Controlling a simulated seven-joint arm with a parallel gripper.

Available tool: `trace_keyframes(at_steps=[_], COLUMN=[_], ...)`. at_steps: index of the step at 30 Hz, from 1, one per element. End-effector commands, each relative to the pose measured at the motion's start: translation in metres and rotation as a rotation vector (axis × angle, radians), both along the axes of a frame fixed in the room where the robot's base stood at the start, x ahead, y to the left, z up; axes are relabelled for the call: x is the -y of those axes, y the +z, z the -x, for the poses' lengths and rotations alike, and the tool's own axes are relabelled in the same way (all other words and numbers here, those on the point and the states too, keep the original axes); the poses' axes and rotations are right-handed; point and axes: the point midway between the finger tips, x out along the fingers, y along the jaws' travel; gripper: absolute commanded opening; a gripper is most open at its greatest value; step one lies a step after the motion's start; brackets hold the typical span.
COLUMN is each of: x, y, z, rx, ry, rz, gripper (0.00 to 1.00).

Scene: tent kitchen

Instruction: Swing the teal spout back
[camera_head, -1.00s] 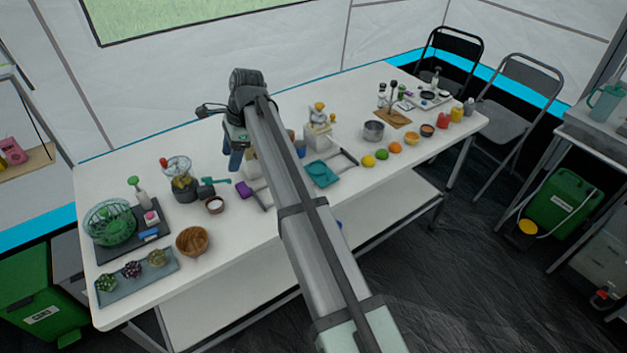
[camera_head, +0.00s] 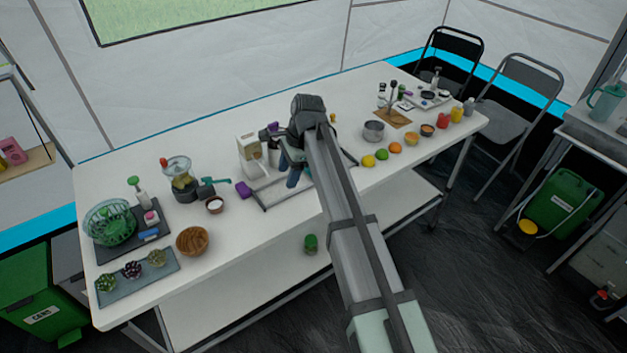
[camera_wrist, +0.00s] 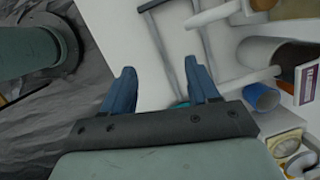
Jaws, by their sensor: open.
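A teal elongated piece that looks like the spout (camera_head: 215,181) extends to the right from a dark grey fitting beside the blender, on the left half of the table in the head view. My gripper (camera_head: 289,168) is over the middle of the table, well to the right of that piece, pointing down. In the wrist view my gripper (camera_wrist: 162,88) has its blue fingers apart with nothing held between them. A small bit of teal shows low near the right finger; I cannot tell what it belongs to. The spout is not clearly seen in the wrist view.
A cream dispenser (camera_head: 250,153) stands left of my gripper, with a grey rail frame (camera_head: 265,200) in front. A blue cup (camera_wrist: 262,97) shows in the wrist view. Fruit lines the right front.

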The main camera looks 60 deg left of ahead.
Motion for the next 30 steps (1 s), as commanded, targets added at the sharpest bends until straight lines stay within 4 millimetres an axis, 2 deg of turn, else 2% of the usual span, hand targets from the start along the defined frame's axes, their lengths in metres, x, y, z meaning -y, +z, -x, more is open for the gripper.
trace_keyframes(at_steps=[12,19,29,30], x=[0.036,0.043,0.044,0.044], y=[-0.023,-0.028,-0.029,-0.029], z=[-0.043,-0.052,-0.053,-0.053], rx=[0.021,0.025,0.026,0.026], ry=[-0.012,-0.013,-0.013,-0.013], rz=[0.010,0.013,0.013,0.013], gripper=[0.60,0.60,0.60,0.56])
